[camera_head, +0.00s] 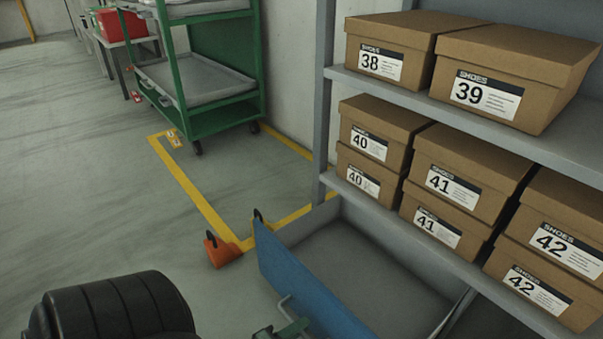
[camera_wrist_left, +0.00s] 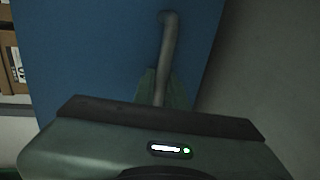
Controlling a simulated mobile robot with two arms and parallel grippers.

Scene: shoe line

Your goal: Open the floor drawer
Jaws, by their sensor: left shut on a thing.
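The floor drawer stands open below the shelf rack in the head view. Its blue front (camera_head: 305,290) is out from the rack, and its grey inside shows behind it and looks empty. A grey bar handle (camera_head: 285,308) is on the outer face of the front. My left gripper (camera_head: 290,329) is shut on this handle at the bottom edge, partly cut off. In the left wrist view, the handle (camera_wrist_left: 168,50) runs from the blue front (camera_wrist_left: 90,60) down between the green fingers of my left gripper (camera_wrist_left: 162,92). My right gripper does not show.
Shoe boxes (camera_head: 470,180) fill the shelves above the drawer. An orange block (camera_head: 222,251) sits on the yellow floor line by the drawer's left corner. A green cart (camera_head: 225,115) stands at the back.

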